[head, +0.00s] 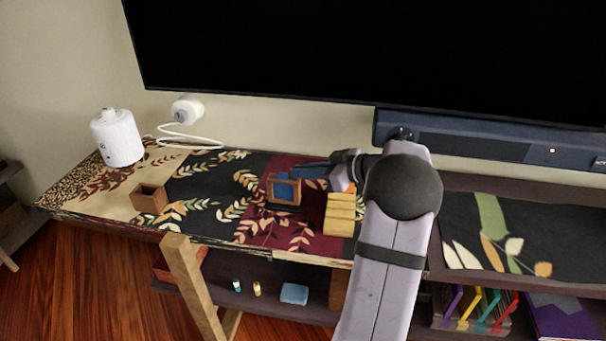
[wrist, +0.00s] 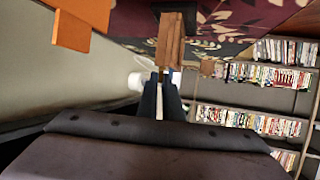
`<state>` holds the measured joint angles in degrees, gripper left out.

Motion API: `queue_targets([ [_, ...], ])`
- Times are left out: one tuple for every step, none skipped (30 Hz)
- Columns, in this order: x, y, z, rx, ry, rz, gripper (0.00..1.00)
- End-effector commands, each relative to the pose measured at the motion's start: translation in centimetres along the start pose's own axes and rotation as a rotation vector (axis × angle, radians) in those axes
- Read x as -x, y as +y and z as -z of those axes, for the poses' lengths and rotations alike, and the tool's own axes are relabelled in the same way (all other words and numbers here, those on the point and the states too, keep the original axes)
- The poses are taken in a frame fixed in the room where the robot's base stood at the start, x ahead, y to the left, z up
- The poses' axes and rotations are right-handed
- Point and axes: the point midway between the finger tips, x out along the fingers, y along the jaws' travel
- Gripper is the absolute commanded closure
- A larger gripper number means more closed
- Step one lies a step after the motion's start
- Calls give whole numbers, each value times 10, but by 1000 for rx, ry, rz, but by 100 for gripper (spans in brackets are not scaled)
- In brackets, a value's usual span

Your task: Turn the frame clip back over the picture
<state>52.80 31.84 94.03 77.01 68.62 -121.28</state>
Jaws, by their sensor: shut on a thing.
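A small wooden picture frame (head: 298,194) with a blue panel (head: 284,190) stands on the dark red part of the shelf-top cloth. In the wrist view the frame (wrist: 171,42) shows edge-on, just beyond my fingertips. My gripper (head: 292,170) reaches in from the right to the frame's upper edge. In the wrist view its two dark blue fingers (wrist: 161,80) are close together, with their tips against the frame. They are shut on a small part there, which looks to be the frame clip. The tips hide it, so its angle cannot be told.
Yellow wooden blocks (head: 340,215) stand close to the right of the frame, beneath my arm. An open wooden box (head: 149,198) and a white canister (head: 117,138) stand further left. A large black screen (head: 370,50) hangs behind. The cloth between box and frame is clear.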

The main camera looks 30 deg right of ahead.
Motion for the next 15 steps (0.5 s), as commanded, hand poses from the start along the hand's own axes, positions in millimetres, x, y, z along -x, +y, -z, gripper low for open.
queue_targets([
  [0, 0, 1, 1, 2, 1, 100],
  [0, 0, 1, 1, 2, 1, 100],
  [0, 0, 1, 1, 2, 1, 100],
  [0, 0, 1, 1, 2, 2, 87],
  [0, 0, 1, 1, 2, 2, 80],
  [0, 0, 1, 1, 2, 2, 75],
  [0, 0, 1, 1, 2, 2, 75],
  [0, 0, 1, 1, 1, 2, 75],
  [0, 0, 1, 1, 1, 2, 75],
  [0, 0, 1, 1, 1, 2, 75],
  [0, 0, 1, 1, 1, 2, 75],
  [0, 0, 1, 1, 1, 2, 75],
  [0, 0, 0, 1, 1, 2, 75],
  [0, 0, 0, 1, 1, 2, 75],
  [1, 0, 0, 1, 1, 1, 75],
])
